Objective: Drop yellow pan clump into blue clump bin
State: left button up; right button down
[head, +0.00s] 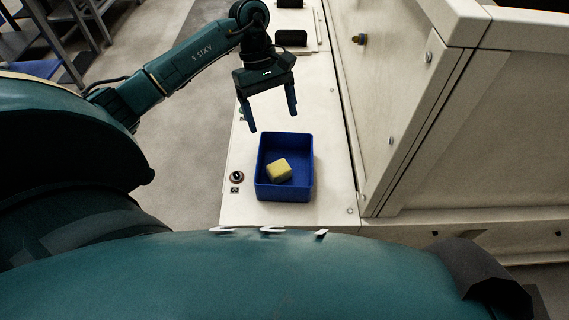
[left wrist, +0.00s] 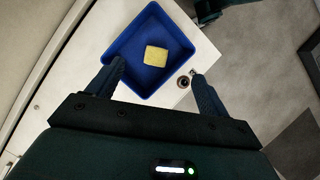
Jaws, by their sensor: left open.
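The yellow clump (head: 279,170) lies inside the blue bin (head: 303,142), on its floor near the front left in the head view. The bin stands on a white ledge. My left gripper (head: 269,122) is open and empty, above and just behind the bin in the head view. In the left wrist view the yellow clump (left wrist: 156,56) rests in the blue bin (left wrist: 127,43), beyond the open fingers (left wrist: 156,82), with a gap between fingers and clump. My right gripper is in neither view.
The white ledge (head: 240,208) runs along a tall cream machine panel (head: 400,100). A round dark knob (head: 236,177) sits on the ledge left of the bin. Black-handled parts (head: 291,38) stand farther back. Grey floor (head: 185,130) lies open to the left.

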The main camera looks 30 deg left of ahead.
pick_arm(q)
jog(key=v, duration=0.6)
jog(key=shift+s+f, duration=0.1)
dwell(0.3)
